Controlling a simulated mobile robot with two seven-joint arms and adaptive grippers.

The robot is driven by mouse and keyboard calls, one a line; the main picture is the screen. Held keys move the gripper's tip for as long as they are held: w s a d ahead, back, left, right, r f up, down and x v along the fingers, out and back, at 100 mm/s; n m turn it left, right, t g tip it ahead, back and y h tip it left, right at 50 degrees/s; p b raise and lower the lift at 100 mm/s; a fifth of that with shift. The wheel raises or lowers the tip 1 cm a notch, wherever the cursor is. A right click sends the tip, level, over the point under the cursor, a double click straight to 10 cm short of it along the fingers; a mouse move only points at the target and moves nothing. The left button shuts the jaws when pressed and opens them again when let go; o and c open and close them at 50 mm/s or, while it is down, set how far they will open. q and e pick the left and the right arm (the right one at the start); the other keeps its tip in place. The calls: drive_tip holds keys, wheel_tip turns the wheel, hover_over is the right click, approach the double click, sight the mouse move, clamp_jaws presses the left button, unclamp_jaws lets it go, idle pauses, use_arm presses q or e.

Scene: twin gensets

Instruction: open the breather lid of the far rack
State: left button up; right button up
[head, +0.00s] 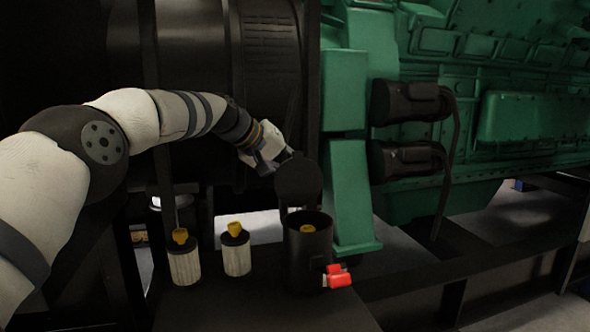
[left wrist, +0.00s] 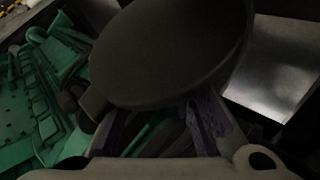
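A black cylindrical canister (head: 308,250) stands on the dark rack ledge in the head view. Its round black lid (head: 298,182) stands up, raised on the canister's back side, so the mouth is uncovered. A yellow-topped piece (head: 307,229) shows inside the mouth. My left gripper (head: 272,160) is at the upper left edge of the raised lid. In the left wrist view the lid (left wrist: 172,50) fills the upper middle, just past my left gripper's fingers (left wrist: 160,128). The fingers are spread apart; their tips are partly hidden by the lid, and contact cannot be told. My right gripper is not in view.
Two pale filter elements with yellow tops, a left one (head: 185,262) and a right one (head: 236,252), stand left of the canister. A red-handled valve (head: 338,276) sticks out at its lower right. The green engine (head: 345,190) rises close behind. The ledge front is clear.

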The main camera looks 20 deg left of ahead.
use_arm(q)
drive_tip(key=o, duration=0.3)
drive_tip(key=shift+a+f, duration=0.25)
drive_tip(key=shift+f, duration=0.6)
drive_tip(key=shift+w, duration=0.1)
drive_tip(key=shift+d+r, duration=0.1)
drive_tip(key=shift+r, duration=0.25)
drive_tip(key=shift+s+a+r+p, duration=0.25)
drive_tip(key=shift+a+r, duration=0.15)
drive_tip(key=shift+r, duration=0.15)
drive_tip(key=shift+s+a+r+p, duration=0.2)
drive_tip(key=shift+a+r, duration=0.2)
drive_tip(key=shift+r, duration=0.15)
drive_tip(key=s+a+r, duration=0.3)
drive_tip(key=a+r, duration=0.4)
drive_tip(key=shift+s+r, duration=0.35)
drive_tip(key=shift+s, duration=0.05)
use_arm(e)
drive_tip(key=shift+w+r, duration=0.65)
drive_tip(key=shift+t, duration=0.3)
